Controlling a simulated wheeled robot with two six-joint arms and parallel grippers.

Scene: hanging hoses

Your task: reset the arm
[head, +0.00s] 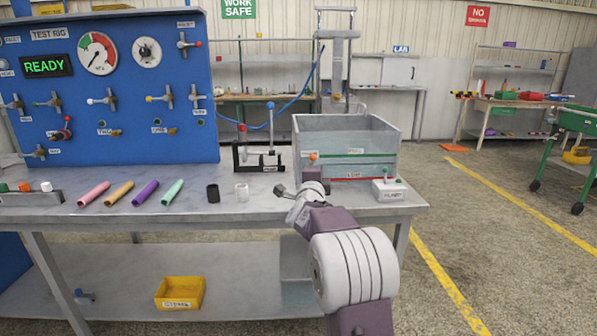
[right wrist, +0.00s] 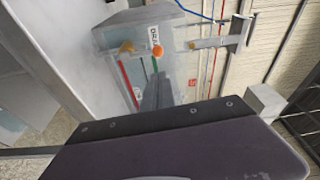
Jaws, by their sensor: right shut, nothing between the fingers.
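My right arm comes in from the bottom right of the head view, and its gripper (head: 291,203) is over the front edge of the grey bench (head: 330,212). The gripper is shut with nothing in it. It is in front of the clear tank (head: 375,145). The right wrist view looks along my dark wrist housing toward the tank (right wrist: 110,38), with an orange knob (right wrist: 158,52) near a DRAIN label. My left gripper is not in view.
The blue test rig (head: 120,95) stands at the left, its screen reading READY. Pink (head: 94,194), orange (head: 120,193), purple (head: 146,192) and green (head: 172,192) tubes lie on the bench. A small white box (head: 388,190) sits at the right corner.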

